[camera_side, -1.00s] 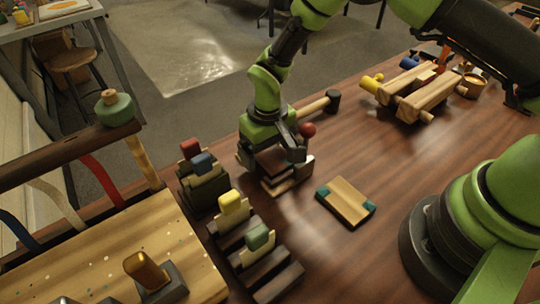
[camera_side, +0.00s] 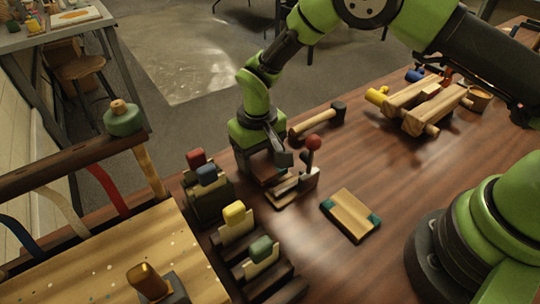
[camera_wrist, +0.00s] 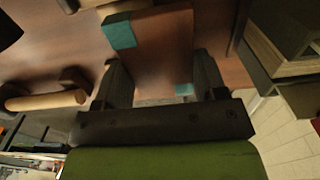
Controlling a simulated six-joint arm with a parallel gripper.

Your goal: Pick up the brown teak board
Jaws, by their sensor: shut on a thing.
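The brown teak board (camera_wrist: 168,48) is reddish brown with teal corner pieces in the wrist view. It sits between the two dark fingers of my gripper (camera_wrist: 160,78), which is shut on it. In the side view my gripper (camera_side: 264,163) points down, and the board (camera_side: 268,174) shows only partly as a dark brown edge under the fingers. It is just left of and behind a clamp-like fixture (camera_side: 293,188) with a red ball knob (camera_side: 314,143). The fingers hide much of the board there, and I cannot tell its exact height above the table.
A lighter wooden board (camera_side: 352,214) with teal corners lies flat on the table. Holders with red, blue, yellow (camera_side: 234,212) and green blocks stand at left. A mallet (camera_side: 318,120) lies behind my gripper. A wooden frame (camera_side: 425,100) is at back right.

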